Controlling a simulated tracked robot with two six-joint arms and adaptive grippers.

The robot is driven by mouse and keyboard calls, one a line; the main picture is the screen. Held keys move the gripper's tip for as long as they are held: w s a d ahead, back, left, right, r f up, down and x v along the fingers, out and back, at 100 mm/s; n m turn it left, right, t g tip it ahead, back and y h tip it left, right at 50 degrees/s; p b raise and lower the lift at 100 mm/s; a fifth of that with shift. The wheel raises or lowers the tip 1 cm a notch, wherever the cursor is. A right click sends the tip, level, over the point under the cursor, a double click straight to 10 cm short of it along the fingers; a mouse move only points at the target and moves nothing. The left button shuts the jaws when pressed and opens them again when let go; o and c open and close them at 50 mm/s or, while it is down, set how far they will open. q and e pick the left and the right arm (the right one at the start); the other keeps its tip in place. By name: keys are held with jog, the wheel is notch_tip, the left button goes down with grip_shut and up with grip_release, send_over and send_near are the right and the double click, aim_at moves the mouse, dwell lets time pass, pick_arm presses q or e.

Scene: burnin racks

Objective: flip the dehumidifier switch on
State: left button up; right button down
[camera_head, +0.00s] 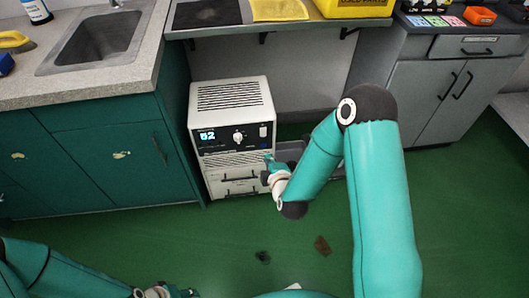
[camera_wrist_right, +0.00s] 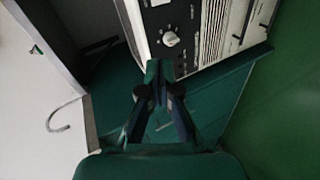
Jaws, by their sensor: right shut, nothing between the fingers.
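The white dehumidifier (camera_head: 231,95) stands below the bench, its dark front panel showing a lit "62" display (camera_head: 207,135) and a round knob (camera_head: 238,137). A small pale switch (camera_head: 263,131) is at the panel's right end; its position is too small to tell. My right gripper (camera_head: 268,159) is shut and empty, just below the switch and apart from it in the picture. In the right wrist view the gripper (camera_wrist_right: 164,68) is near the panel, with the knob (camera_wrist_right: 171,39) beyond its tips. My left gripper (camera_head: 168,292) is partly cut off at the bottom edge.
A teal cabinet (camera_head: 90,145) with a sink (camera_head: 98,40) stands left of the dehumidifier. A grey shelf (camera_head: 215,30) with a yellow bin (camera_head: 352,7) is above it. Grey cabinets (camera_head: 425,100) are at right. The green floor (camera_head: 130,230) is mostly clear, with small dark scraps (camera_head: 322,245).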

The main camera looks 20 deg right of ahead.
aim_at(263, 135)
jog(key=w+d+f+t+h+b, duration=0.1)
jog(key=w+f+b, duration=0.1)
jog(key=f+b, duration=0.3)
jog(key=w+d+f+t+h+b, duration=0.1)
jog(key=f+b, duration=0.4)
jog(key=b, duration=0.9)
jog(key=shift+w+d+f+n+t, duration=0.25)
jog(key=shift+w+f+n+t, duration=0.1)
jog(key=shift+w+t, duration=0.3)
jog(key=shift+w, duration=0.15)
jog(key=b+x, duration=0.3)
jog(key=x, duration=0.9)
jog(key=shift+w+d+f+b, duration=0.2)
jog(key=shift+w+d+b, duration=0.1)
jog(key=shift+w, duration=0.05)
jog(key=shift+w+d, duration=0.1)
jog(key=shift+w, duration=0.35)
